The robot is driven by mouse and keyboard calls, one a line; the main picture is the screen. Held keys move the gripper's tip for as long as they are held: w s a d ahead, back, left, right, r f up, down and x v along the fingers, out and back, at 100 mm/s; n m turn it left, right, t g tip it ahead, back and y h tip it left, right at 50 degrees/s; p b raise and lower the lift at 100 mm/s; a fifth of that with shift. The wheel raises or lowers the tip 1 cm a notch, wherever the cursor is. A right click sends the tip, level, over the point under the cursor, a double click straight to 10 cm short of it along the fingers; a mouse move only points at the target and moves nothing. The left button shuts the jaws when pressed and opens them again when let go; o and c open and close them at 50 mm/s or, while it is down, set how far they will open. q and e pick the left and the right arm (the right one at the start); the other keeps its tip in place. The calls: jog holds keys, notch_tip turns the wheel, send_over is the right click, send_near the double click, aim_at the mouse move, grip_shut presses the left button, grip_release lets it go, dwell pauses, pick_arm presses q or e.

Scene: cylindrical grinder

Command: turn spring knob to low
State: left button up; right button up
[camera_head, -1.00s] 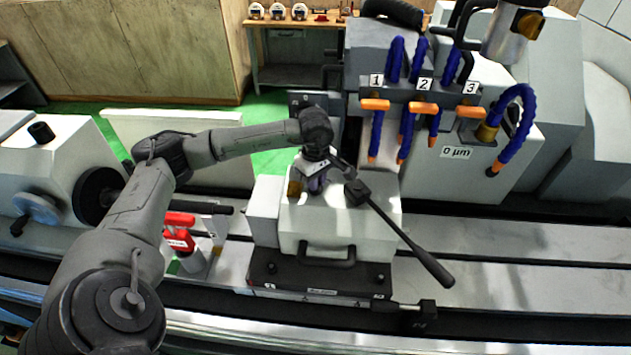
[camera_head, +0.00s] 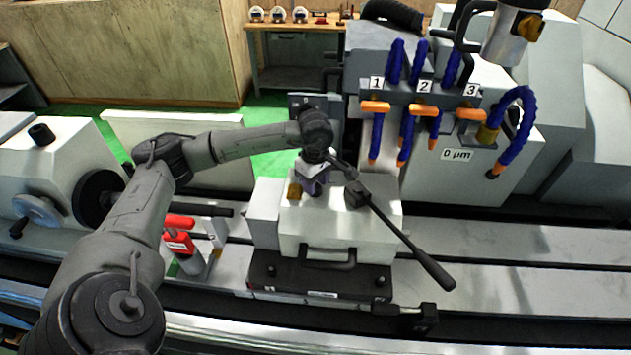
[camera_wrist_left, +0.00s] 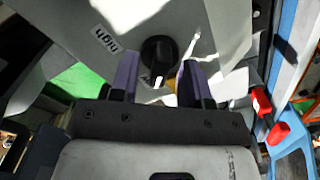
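The spring knob (camera_wrist_left: 158,56) is black with a bar grip, on a pale grey housing in the left wrist view. A "high" label (camera_wrist_left: 103,38) is on the housing to its left. My left gripper (camera_wrist_left: 162,70) has its two purple fingers apart, one to each side of the knob and slightly nearer the camera. No contact with the knob can be made out. In the head view, my left gripper (camera_head: 315,186) points down over the light grey tailstock housing (camera_head: 320,225) and hides the knob. My right gripper is not in view.
A long black lever (camera_head: 410,245) slants down right from the housing. A brass-coloured part (camera_head: 294,191) sits beside the gripper. Orange-tipped blue coolant hoses (camera_head: 378,135) hang at the right. A red-handled item (camera_head: 178,243) stands to the left.

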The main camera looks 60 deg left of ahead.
pick_arm(q)
jog(key=shift+r, duration=0.1)
notch_tip(320, 180, up, 14)
jog(key=shift+f+b, duration=0.2)
jog(key=shift+b, duration=0.15)
dwell(0.4)
dwell(0.4)
